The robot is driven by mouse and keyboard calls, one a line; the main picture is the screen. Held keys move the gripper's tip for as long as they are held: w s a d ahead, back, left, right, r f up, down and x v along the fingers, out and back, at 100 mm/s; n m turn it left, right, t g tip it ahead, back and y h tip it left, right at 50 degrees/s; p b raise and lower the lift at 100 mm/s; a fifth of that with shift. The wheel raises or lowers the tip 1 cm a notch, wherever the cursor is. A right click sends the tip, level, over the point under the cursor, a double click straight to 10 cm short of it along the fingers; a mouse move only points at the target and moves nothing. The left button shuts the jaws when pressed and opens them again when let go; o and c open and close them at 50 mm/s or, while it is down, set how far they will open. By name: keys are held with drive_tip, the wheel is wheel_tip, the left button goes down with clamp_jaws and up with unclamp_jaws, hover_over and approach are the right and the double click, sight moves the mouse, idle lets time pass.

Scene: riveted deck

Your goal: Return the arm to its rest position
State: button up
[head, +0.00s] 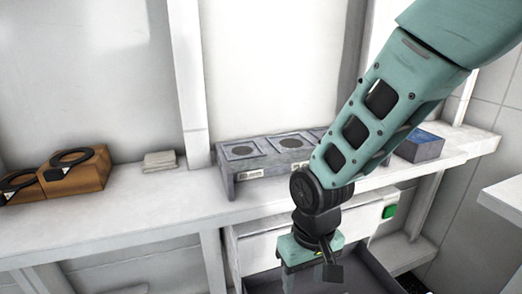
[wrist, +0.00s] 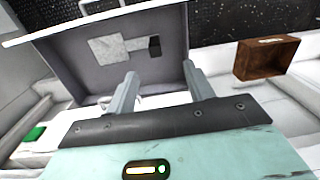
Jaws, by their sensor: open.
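My arm (head: 365,120) is teal and reaches from the upper right down in front of the shelf, bent at a black joint. My gripper (wrist: 160,78) points down over an open grey drawer (wrist: 75,62). Its two grey fingers stand apart with nothing between them in the wrist view. In the head view the teal gripper body shows over the drawer (head: 372,268), but the fingertips cannot be made out. A pale square piece (wrist: 108,47) and a small dark block (wrist: 154,45) lie in the drawer, apart from the fingers in the picture.
The white shelf (head: 150,212) holds brown blocks (head: 75,180) with black rings, a pale stack (head: 159,160), a grey stand (head: 260,158) and a blue-topped box (head: 420,146). A green patch (head: 389,211) is beneath the shelf. A brown box (wrist: 268,58) shows beyond the drawer.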

drive_tip(key=s+d+r+n, duration=0.3)
drive_tip(key=s+d+r, duration=0.2)
drive_tip(key=s+r, duration=0.4)
drive_tip(key=s, duration=0.4)
drive_tip(key=shift+s+r, duration=0.35)
drive_tip(key=shift+r, duration=0.05)
